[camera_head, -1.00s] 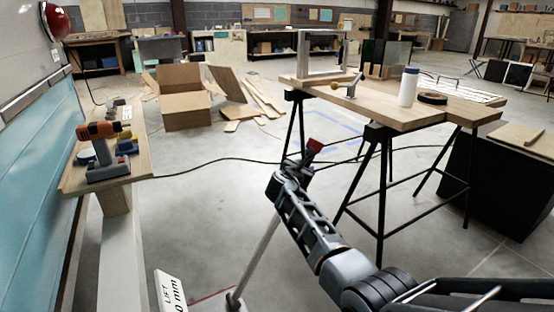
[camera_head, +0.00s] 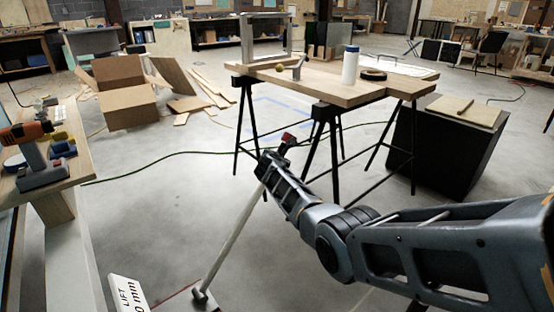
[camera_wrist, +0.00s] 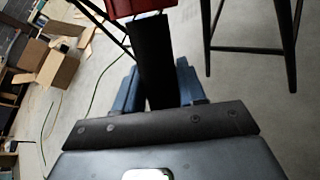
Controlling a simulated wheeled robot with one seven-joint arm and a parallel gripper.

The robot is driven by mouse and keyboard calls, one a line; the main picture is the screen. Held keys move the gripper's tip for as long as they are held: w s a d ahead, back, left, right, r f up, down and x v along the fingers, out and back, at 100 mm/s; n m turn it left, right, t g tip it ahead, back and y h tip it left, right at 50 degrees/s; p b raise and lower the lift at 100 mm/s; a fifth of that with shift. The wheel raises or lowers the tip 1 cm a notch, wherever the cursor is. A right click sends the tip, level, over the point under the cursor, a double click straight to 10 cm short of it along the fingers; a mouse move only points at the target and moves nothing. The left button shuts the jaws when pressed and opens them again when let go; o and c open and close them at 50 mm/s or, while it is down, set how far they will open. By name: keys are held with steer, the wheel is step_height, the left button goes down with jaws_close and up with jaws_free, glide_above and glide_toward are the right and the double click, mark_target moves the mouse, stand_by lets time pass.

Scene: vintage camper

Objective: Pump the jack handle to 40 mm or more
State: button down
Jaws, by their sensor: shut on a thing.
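The jack handle (camera_head: 233,235) is a long pale rod that slants up and right from the jack (camera_head: 196,301) at the bottom of the head view. Only part of the jack shows. A white sign (camera_head: 129,295) beside it reads "LIFT" and "0 mm"; any digit before the 0 is cut off or unclear. My gripper (camera_head: 276,150) is at the handle's upper end, by its red tip (camera_head: 289,139). In the wrist view my gripper (camera_wrist: 155,85) is shut on the black grip (camera_wrist: 152,60), with the red end (camera_wrist: 135,7) beyond the fingers.
A wooden trestle table (camera_head: 345,92) with a white bottle (camera_head: 350,65) stands behind my gripper. A bench with an orange drill (camera_head: 27,132) is at the left. Cardboard boxes (camera_head: 120,95) lie farther back. A green cable (camera_head: 180,154) crosses the open floor.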

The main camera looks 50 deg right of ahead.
steer(key=c, duration=1.1)
jaws_free()
steer(key=shift+s+d+f, duration=0.35)
steer(key=shift+s+f, duration=0.05)
steer(key=shift+o, duration=0.9)
steer(key=shift+d+f+g, duration=0.1)
steer(key=shift+g, duration=0.2)
steer(key=shift+o, duration=0.9)
steer(key=shift+w, duration=0.1)
steer(key=shift+w+a+r, duration=0.1)
steer(key=shift+a+r, duration=0.1)
steer(key=shift+r, duration=0.05)
steer(key=shift+a+r, duration=0.15)
steer(key=p+v, duration=0.4)
steer(key=v, duration=0.3)
steer(key=shift+s+p, duration=0.25)
steer(key=shift+p, duration=0.05)
steer(key=shift+a, duration=0.1)
